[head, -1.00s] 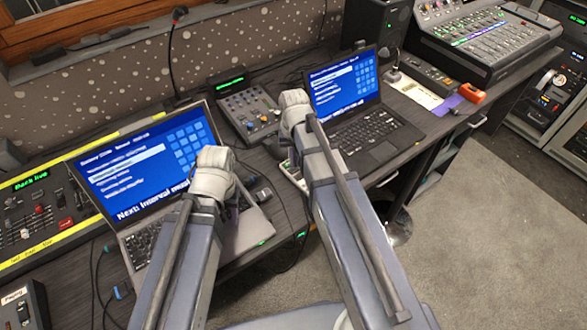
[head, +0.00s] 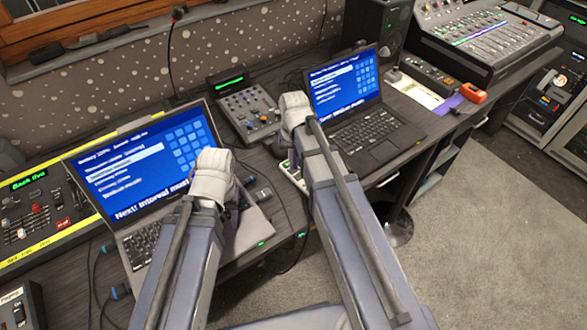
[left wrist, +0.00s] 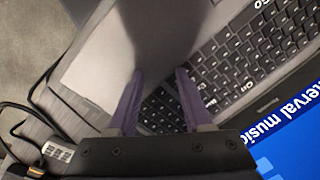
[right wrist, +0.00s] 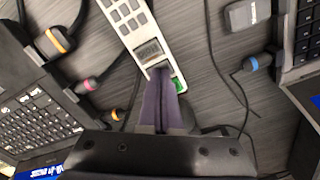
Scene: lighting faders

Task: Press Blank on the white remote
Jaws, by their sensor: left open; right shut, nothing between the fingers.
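The white remote (right wrist: 131,32) lies on the dark desk in the right wrist view, with rows of grey keys, a larger grey block and a green part (right wrist: 179,86) near its close end. Any lettering is too small to read. In the head view the remote (head: 293,178) shows only in part beside my right arm. My right gripper (right wrist: 163,75) is shut and empty, its tips over the close end of the remote; I cannot tell whether they touch. My left gripper (left wrist: 158,73) is open and empty above the left laptop (left wrist: 230,60), over its palm rest and keyboard edge.
The left laptop (head: 135,163) and right laptop (head: 352,105) stand on either side of the remote. A small mixer (head: 250,112) stands behind. Cables with coloured plugs (right wrist: 58,40) and a grey adapter (right wrist: 246,14) lie around the remote. Bare desk shows beside it.

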